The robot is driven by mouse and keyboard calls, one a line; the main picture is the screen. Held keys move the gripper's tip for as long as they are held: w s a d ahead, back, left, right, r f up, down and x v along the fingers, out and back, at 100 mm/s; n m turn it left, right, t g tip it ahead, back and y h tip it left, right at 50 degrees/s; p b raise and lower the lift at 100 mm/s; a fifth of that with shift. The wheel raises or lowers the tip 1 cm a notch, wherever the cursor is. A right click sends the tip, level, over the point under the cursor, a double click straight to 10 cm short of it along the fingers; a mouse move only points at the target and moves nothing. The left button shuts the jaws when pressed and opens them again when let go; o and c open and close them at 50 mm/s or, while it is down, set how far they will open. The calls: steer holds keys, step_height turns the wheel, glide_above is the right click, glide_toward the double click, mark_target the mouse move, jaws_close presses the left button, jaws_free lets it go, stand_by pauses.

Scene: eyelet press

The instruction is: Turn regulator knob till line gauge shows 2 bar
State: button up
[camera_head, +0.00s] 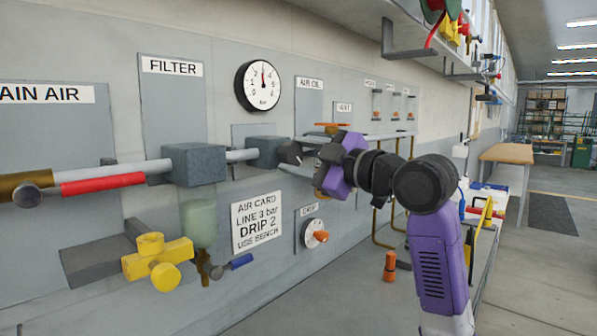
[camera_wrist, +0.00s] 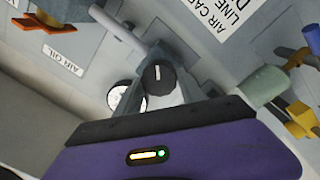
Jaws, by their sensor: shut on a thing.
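The line gauge (camera_head: 264,85) is a round white dial with a black rim on the wall. Its needle points nearly straight up, between the 2 and the 4, at about 3. My gripper (camera_head: 292,152) reaches in from the right, at the right end of the grey regulator block (camera_head: 262,151) below the gauge. It is shut on the regulator knob, a dark round knob (camera_wrist: 158,76) with a white mark in the wrist view. In the head view my gripper mostly hides the knob. The gauge also shows in the wrist view (camera_wrist: 120,97), partly covered and unreadable.
A card (camera_head: 257,222) reads "LINE 3 bar, DRIP 2". A drip dial with an orange knob (camera_head: 320,236) sits below my gripper. An orange lever (camera_head: 334,125) is close above it. A yellow valve (camera_head: 157,260) and filter block (camera_head: 194,164) are at left.

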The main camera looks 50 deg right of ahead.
steer(key=n+b, duration=0.2)
steer(key=n, duration=0.1)
steer(key=n+b, duration=0.1)
steer(key=shift+f+n+b, duration=0.3)
steer(key=shift+n+b, duration=0.05)
steer(key=shift+n, duration=0.05)
steer(key=shift+r+n+y+b, duration=0.1)
steer(key=shift+n+y+b, duration=0.2)
steer(key=shift+n+b, duration=1.25)
steer(key=shift+n+p, duration=0.3)
steer(key=shift+n, duration=0.25)
steer(key=o, duration=1.4)
steer(key=shift+c, duration=0.2)
steer(key=s, duration=0.7)
steer(key=shift+s+d, duration=0.2)
steer(key=shift+s, duration=0.2)
